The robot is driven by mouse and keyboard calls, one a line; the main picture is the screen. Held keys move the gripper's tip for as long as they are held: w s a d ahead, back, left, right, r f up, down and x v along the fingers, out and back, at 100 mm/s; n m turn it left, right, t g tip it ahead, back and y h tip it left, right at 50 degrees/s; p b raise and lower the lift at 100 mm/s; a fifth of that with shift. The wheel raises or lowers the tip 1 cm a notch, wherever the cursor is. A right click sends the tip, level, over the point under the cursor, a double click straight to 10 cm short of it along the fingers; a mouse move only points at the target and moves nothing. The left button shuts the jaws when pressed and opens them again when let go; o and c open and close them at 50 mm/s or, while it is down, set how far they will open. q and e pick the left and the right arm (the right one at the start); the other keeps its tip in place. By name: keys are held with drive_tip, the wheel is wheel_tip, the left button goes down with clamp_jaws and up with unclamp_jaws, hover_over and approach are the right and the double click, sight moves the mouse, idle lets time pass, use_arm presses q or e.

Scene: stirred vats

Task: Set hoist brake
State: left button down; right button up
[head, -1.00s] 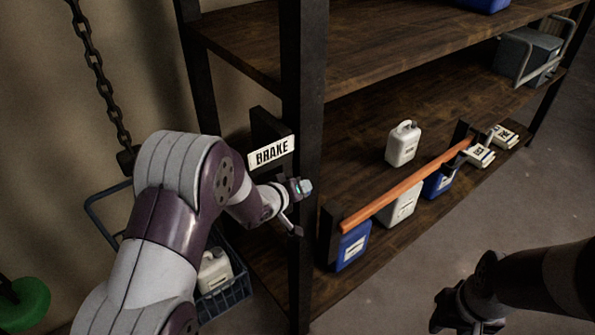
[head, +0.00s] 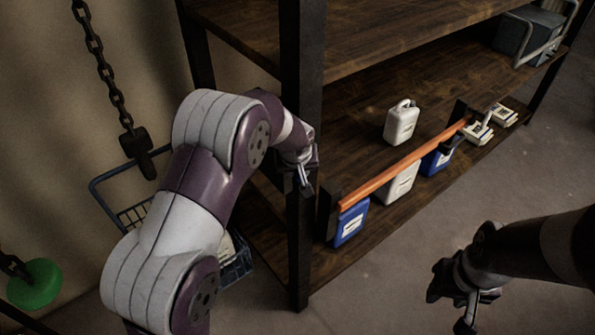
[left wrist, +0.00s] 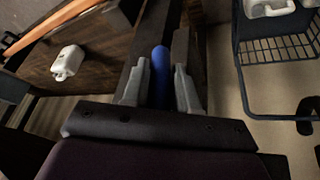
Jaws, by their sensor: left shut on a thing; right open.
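My left gripper (head: 303,184) is at the shelf's front post in the head view, with my arm in front of the spot where the brake sign was. In the left wrist view my left gripper (left wrist: 160,90) is shut on a blue handle (left wrist: 160,65), one finger on each side of it. The handle looks like the brake lever, but its base and the sign are hidden. My right gripper (head: 463,300) is open and empty over the floor at the lower right.
The wooden shelf (head: 395,95) holds a white jug (head: 402,122) behind an orange rail (head: 400,165). Blue cans (head: 351,222) stand along its edge. A chain (head: 93,50) with a dark hook block hangs by the wire basket (head: 120,185). A green disc (head: 35,285) hangs lower left. Floor at right is clear.

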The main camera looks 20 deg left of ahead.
use_arm(q)
drive_tip(key=shift+f+g+y+b, duration=0.1)
drive_tip(key=shift+g+y+b, duration=0.2)
drive_tip(key=shift+g, duration=0.1)
idle(0.3)
drive_tip(key=c, duration=1.2)
unclamp_jaws()
drive_tip(key=shift+o, duration=1.2)
drive_tip(key=shift+w+d, duration=0.1)
drive_tip(key=b+v, duration=0.4)
drive_tip(key=v, duration=0.8)
drive_tip(key=shift+r, duration=0.4)
